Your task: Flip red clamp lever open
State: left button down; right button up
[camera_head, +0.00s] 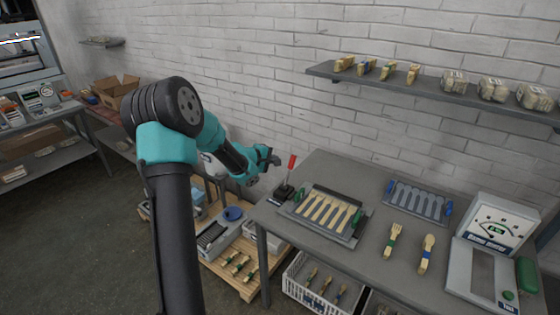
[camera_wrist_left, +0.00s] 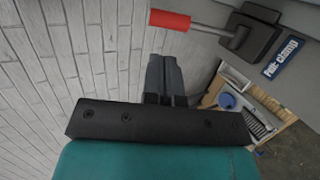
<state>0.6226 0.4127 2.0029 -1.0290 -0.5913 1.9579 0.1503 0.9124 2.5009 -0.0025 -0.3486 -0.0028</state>
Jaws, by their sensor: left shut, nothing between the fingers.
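The red clamp lever (camera_head: 292,162) stands upright on its dark clamp base (camera_head: 284,192) at the table's left end in the head view. In the left wrist view the red lever grip (camera_wrist_left: 170,19) lies across the top. Its metal rod runs right to the black clamp base (camera_wrist_left: 252,32), beside a blue label reading "Foil clamp" (camera_wrist_left: 283,57). My left gripper (camera_head: 274,159) is just left of the red grip in the head view. Its closed fingers (camera_wrist_left: 163,62) are empty and appear apart from the lever. My right gripper is not in view.
A press tray (camera_head: 358,239) with several wooden spoons sits right of the clamp on the grey table. A second mould (camera_head: 417,201), a fork, a spoon and a gauge tester (camera_head: 497,226) are farther right. A shelf (camera_head: 430,92) hangs above. Crates stand below.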

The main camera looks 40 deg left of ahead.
pick_arm(q)
jog(key=v, duration=0.5)
jog(key=shift+r, duration=0.25)
jog(key=shift+f, duration=0.1)
